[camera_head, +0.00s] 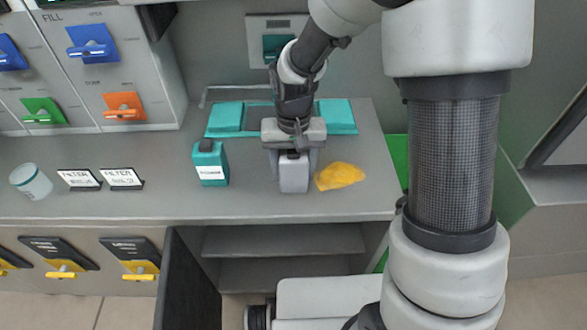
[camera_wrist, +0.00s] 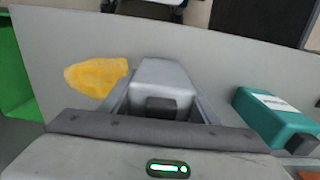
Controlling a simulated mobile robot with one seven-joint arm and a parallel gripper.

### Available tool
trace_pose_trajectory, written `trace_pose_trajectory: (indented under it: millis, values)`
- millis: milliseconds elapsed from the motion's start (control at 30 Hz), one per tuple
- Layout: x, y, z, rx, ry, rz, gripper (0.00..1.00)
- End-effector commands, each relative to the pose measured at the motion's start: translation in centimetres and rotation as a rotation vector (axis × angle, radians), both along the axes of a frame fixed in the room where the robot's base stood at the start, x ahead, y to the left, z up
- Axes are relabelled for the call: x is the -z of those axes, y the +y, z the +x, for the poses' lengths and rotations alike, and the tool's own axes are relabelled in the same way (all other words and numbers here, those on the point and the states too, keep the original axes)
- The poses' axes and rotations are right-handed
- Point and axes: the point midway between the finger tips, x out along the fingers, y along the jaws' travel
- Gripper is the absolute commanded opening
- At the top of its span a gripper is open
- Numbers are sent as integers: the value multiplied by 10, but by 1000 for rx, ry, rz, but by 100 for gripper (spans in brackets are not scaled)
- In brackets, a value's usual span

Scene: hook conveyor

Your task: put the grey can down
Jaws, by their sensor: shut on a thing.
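The grey can (camera_head: 294,176) is box-shaped with a dark cap and is upright between the fingers of my gripper (camera_head: 293,158). My gripper is shut on it from above. In the wrist view the can (camera_wrist: 162,78) sits between both fingers of my gripper (camera_wrist: 160,105), its dark cap facing the camera. The can is over the grey counter (camera_head: 260,200); I cannot tell whether its base touches the counter.
A teal can (camera_head: 210,164) stands to the left of the grey can. A yellow cloth (camera_head: 340,176) lies close on its right. A teal tray or mat (camera_head: 226,118) lies behind. Two filter signs (camera_head: 121,178) and a white cup (camera_head: 32,181) are at the left.

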Motion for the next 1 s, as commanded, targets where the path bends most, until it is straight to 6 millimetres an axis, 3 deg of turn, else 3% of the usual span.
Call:
trace_pose_trajectory:
  millis: [67, 100, 200, 600, 1000]
  values:
    - [3, 0, 0, 0, -1, 0, 22]
    - [3, 0, 0, 0, 0, 0, 58]
    - [3, 0, 0, 0, 0, 0, 73]
    - [-7, 0, 0, 0, -1, 0, 73]
    - [-88, 1, 1, 0, -4, 1, 73]
